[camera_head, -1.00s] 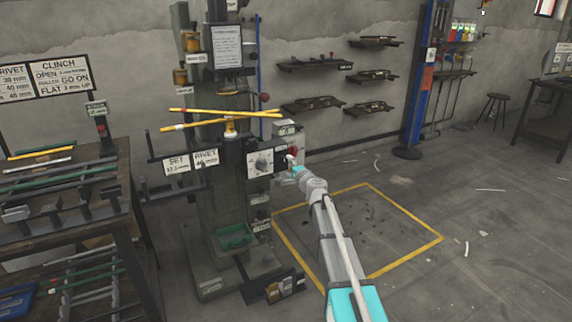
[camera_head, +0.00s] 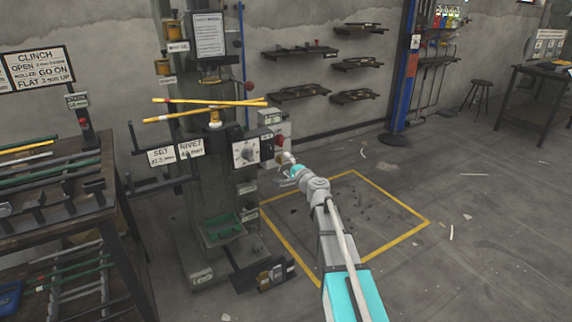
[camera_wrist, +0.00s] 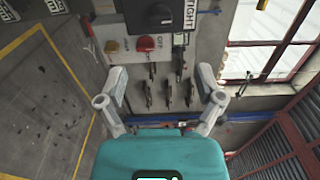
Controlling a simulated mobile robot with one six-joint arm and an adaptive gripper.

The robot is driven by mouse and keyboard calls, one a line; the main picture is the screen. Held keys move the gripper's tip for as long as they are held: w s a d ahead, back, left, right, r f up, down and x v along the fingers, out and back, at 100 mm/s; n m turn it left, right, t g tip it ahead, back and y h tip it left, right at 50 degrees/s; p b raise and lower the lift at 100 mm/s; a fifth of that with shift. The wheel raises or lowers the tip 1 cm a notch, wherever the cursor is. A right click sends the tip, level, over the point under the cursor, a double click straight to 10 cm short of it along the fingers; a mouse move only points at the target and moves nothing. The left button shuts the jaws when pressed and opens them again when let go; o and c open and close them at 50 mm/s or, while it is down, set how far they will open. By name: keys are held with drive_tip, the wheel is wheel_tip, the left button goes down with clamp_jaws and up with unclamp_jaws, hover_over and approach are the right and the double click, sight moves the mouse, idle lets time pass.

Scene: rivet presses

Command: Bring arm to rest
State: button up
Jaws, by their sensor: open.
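My arm reaches up from the lower right of the head view, and my gripper (camera_head: 285,165) is at its far end, in front of the rivet press's control box. In the wrist view my gripper (camera_wrist: 161,85) is open, its two fingers spread apart with nothing between them. The rivet press (camera_head: 190,200) stands upright left of my arm. Its control box (camera_head: 247,152) has a dial.
Yellow rods (camera_head: 205,109) lie crossed on the press. A dark rack table (camera_head: 60,205) stands at the left. A yellow-outlined floor area (camera_head: 345,215) is around and under my arm. Wall shelves (camera_head: 300,52), a blue post (camera_head: 404,75) and a stool (camera_head: 478,93) are farther back.

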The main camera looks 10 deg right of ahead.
drive_tip(key=s+a+f+n+g+y, duration=0.1)
drive_tip(key=s+a+f+n+g, duration=0.4)
drive_tip(key=s, duration=0.3)
drive_tip(key=s+a+f+n+g+y, duration=0.1)
drive_tip(key=s+a+f+n+g, duration=0.35)
drive_tip(key=s+f+n, duration=0.2)
drive_tip(key=s+d+f+n+g+h, duration=0.1)
drive_tip(key=s+d+f+g+h, duration=0.15)
drive_tip(key=s, duration=0.45)
drive_tip(key=s+d+f+n+g+h, duration=0.1)
drive_tip(key=s+d+f+g+h, duration=0.15)
drive_tip(key=s, duration=0.35)
drive_tip(key=s+d+f+n+g+h, duration=0.1)
drive_tip(key=s+f+g+h, duration=0.15)
drive_tip(key=s, duration=0.45)
wheel_tip(320, 180, up, 33)
drive_tip(key=p, duration=3.2)
drive_tip(key=shift+w+p, duration=0.3)
drive_tip(key=shift+w, duration=0.1)
